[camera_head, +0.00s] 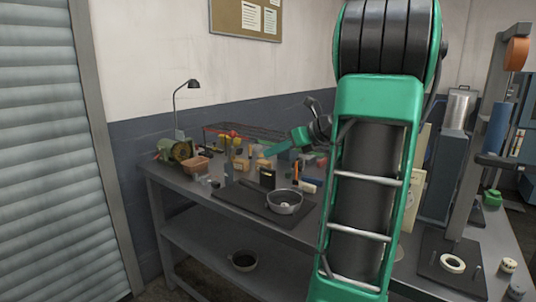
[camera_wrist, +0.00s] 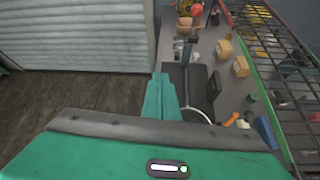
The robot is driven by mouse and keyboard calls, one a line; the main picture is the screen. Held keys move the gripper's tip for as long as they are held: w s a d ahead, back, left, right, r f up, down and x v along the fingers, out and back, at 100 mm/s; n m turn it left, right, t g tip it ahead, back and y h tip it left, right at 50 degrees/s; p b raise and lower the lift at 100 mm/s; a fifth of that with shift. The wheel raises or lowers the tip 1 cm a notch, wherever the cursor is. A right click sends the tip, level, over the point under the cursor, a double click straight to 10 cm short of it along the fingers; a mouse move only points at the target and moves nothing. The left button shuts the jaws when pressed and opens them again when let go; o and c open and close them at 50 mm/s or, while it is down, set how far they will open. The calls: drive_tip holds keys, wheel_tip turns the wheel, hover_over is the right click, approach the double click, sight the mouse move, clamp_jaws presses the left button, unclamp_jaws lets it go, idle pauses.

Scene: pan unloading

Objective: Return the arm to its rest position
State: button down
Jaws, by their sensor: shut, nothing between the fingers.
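My gripper (camera_wrist: 163,78) is shut and empty. In the wrist view its green fingers point up the picture over the bench. In the head view my gripper (camera_head: 272,152) shows above the far part of the bench, left of my large green arm link. A round metal pan (camera_head: 284,203) stands on a dark mat (camera_head: 243,205) on the bench, with something small and pale inside it. My gripper is apart from the pan in the head view. In the wrist view only a curved bit of the pan's rim (camera_wrist: 210,114) shows, the rest hidden behind my gripper.
The grey bench (camera_head: 168,184) holds several small blocks, a basket (camera_head: 197,165), a lamp (camera_head: 188,96) and a wire rack. A dark bowl-like vessel (camera_head: 243,261) sits on the lower shelf. A grey shutter (camera_head: 45,150) is at left. A stand (camera_head: 478,150) rises at right.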

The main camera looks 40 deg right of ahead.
idle(0.3)
drive_tip(key=s+a+f+n+g+h, duration=0.2)
drive_tip(key=s+a+f+n+g, duration=0.4)
drive_tip(key=a+f+n, duration=0.6)
drive_tip(key=s+a+f+n+g, duration=0.2)
drive_tip(key=s+a+n+g, duration=0.1)
drive_tip(key=s+n, duration=0.5)
drive_tip(key=s+a+f+n+g, duration=0.2)
drive_tip(key=s+a+f+n, duration=0.1)
drive_tip(key=s+n, duration=0.5)
drive_tip(key=s, duration=0.3)
drive_tip(key=shift+s+f+n+g+h, duration=0.2)
drive_tip(key=shift+n+g+h, duration=0.1)
drive_tip(key=shift+g+h, duration=0.1)
